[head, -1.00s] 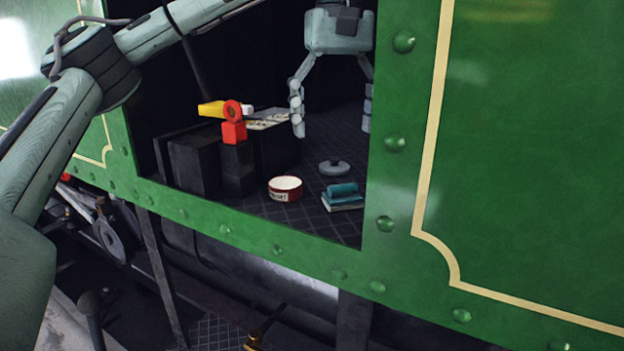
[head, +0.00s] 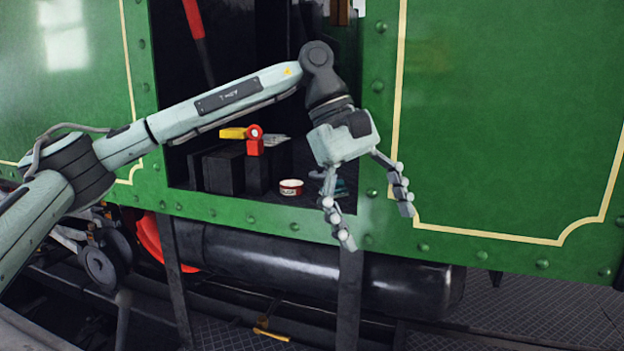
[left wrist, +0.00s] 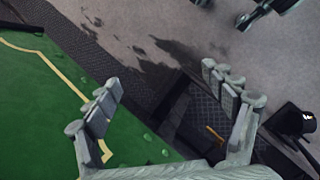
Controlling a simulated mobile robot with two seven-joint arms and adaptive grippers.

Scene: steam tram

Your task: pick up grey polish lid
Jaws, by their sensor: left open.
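My left gripper (head: 377,228) hangs in front of the tram's green side, by the right edge of the cab opening, with its fingers spread and empty. In the left wrist view the open fingers (left wrist: 158,80) point over the ground, with nothing between them. I cannot make out the grey polish lid now; the gripper covers much of that part of the cab floor. A red and white polish tin (head: 291,188) stands open on the floor, left of the gripper. My right gripper is not in view.
Left of the tin are dark blocks (head: 224,170) with a red object (head: 254,147) and a yellow piece (head: 233,133) on top. A teal item (head: 342,186) shows partly behind my fingers. The green side panel (head: 490,130) bounds the opening on the right.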

